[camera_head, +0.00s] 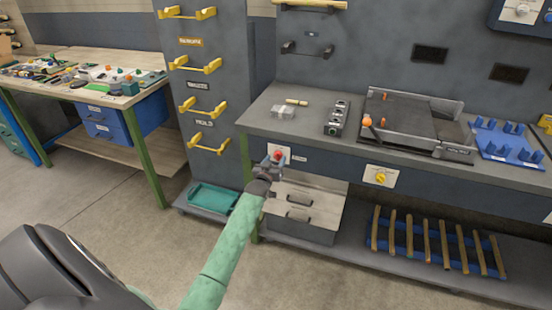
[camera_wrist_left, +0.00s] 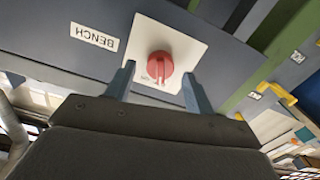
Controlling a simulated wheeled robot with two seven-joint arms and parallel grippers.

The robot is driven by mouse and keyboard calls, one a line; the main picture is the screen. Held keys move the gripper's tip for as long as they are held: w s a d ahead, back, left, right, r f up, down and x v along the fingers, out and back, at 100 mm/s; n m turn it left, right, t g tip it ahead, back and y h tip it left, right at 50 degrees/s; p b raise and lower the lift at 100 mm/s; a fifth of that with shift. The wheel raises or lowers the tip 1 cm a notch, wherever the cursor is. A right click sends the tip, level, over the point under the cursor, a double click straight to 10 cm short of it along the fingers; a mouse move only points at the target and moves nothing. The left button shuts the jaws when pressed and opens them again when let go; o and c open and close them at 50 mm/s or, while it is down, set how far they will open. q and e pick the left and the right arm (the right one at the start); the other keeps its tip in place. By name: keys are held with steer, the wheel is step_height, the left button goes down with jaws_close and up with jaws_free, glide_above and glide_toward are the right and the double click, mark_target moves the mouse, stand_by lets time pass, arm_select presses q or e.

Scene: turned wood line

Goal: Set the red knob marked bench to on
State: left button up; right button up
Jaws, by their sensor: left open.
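The red knob (camera_wrist_left: 160,67) is round with a raised grip bar and sits on a white plate (camera_wrist_left: 185,42) on the bench's front face. A label reading BENCH (camera_wrist_left: 94,37) is beside the plate; the wrist picture shows it upside down. In the head view the knob (camera_head: 278,156) is on the front edge at the bench's left end. My left gripper (camera_wrist_left: 158,85) is open, with one finger on each side of the knob's lower part in the wrist view. I cannot tell whether the fingers touch it. My right gripper is not in view.
A yellow knob (camera_head: 380,178) on another white plate is farther right on the same front face. A grey drawer box (camera_head: 318,215) stands below the bench. A cabinet with yellow handles (camera_head: 205,66) is to the left. A teal tray (camera_head: 212,198) lies low by the cabinet.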

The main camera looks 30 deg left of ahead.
arm_select(q)
steer(key=shift+x, duration=0.8)
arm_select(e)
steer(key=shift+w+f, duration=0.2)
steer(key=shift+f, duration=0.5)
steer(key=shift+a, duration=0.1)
arm_select(q)
steer(key=c, duration=1)
